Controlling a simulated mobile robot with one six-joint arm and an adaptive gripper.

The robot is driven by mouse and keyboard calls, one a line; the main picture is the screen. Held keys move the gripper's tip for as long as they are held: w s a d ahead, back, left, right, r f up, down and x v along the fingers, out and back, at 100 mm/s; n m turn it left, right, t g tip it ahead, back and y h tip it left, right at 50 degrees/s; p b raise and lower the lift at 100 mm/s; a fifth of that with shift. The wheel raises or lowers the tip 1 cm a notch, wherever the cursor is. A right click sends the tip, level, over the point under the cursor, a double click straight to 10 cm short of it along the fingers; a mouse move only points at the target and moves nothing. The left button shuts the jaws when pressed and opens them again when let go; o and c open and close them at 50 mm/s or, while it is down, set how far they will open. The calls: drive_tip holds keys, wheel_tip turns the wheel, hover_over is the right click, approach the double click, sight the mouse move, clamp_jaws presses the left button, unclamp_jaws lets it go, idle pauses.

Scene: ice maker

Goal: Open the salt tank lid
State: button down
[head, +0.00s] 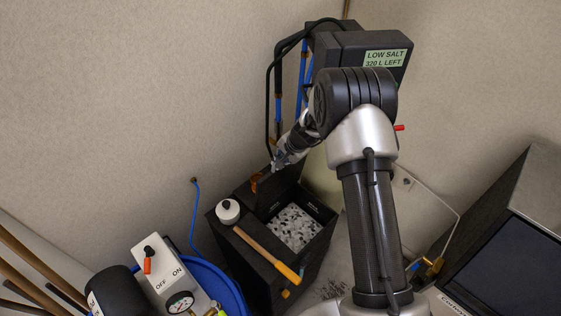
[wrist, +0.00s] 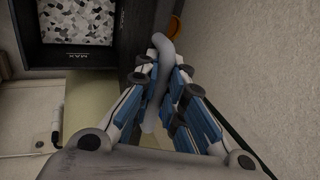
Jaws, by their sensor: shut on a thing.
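The dark salt tank (head: 318,208) stands by the wall corner in the head view. Its top is open and grey-white salt (head: 294,228) shows inside; the salt also shows in the wrist view (wrist: 80,20). The dark lid (head: 284,186) is raised, standing up at the tank's back left edge. My gripper (head: 277,165) is at the lid's upper edge. In the wrist view my gripper is shut on a grey curved handle (wrist: 162,50), with fingers on both sides of it. The fingers and arm hide part of the lid, and its exact tilt is unclear.
A mallet with a white head (head: 228,211) and orange handle (head: 268,255) lies across the tank's front left top. A dark unit with a LOW SALT label (head: 385,58) stands behind my arm.

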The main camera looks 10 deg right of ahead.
drive_tip(key=shift+w+r, duration=0.1)
drive_tip(key=shift+r, duration=0.1)
drive_tip(key=c, duration=1.8)
unclamp_jaws()
drive_tip(key=shift+c, duration=0.2)
drive_tip(key=shift+o, duration=0.9)
drive_tip(key=shift+f, duration=0.1)
drive_tip(key=v, duration=1.2)
